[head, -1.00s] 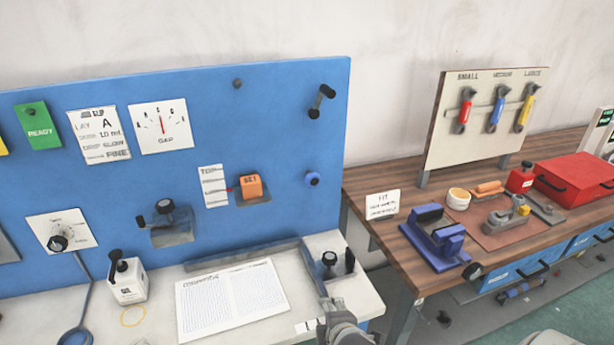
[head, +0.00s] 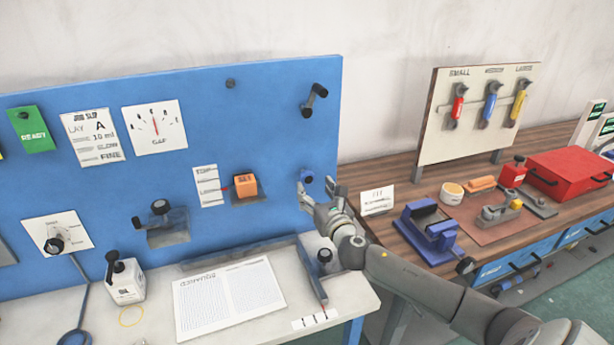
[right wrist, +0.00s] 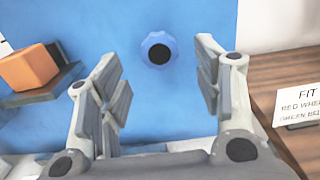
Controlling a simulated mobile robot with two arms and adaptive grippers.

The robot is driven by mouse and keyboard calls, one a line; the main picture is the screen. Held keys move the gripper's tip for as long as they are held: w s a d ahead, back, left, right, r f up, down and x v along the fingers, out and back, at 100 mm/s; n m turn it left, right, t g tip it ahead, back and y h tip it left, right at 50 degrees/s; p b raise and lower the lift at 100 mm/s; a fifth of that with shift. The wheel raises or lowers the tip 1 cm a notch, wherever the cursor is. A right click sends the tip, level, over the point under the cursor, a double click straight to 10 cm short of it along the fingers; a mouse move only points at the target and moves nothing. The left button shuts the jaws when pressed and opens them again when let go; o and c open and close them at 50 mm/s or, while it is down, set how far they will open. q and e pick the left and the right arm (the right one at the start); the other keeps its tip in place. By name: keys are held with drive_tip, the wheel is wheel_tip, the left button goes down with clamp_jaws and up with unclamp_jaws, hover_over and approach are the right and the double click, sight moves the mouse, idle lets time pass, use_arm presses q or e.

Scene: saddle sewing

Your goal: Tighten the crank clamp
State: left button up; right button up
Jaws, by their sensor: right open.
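A black crank handle (head: 314,100) sticks out from the upper right of the blue board (head: 250,110). Below it is a small blue knob (head: 306,175) with a dark centre; it also shows in the right wrist view (right wrist: 159,49). I cannot tell for sure which of these fittings is the crank clamp. My right gripper (head: 317,188) is open and empty in front of the blue knob. In the right wrist view the knob lies between the two fingers (right wrist: 158,62), beyond their tips, apparently untouched. My left gripper is out of view.
An orange block (head: 246,185) sits on a ledge left of my right gripper. A grey fixture with a black knob (head: 324,256) stands on the white bench below. A wooden table (head: 400,172) with a white card (head: 378,200) is to the right.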

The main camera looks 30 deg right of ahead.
sight(309, 181)
drive_tip(key=shift+p+x, duration=0.35)
drive_tip(key=shift+x, duration=3.2)
drive_tip(key=shift+f, duration=0.1)
drive_tip(key=shift+c, duration=0.3)
drive_tip(key=c, duration=1)
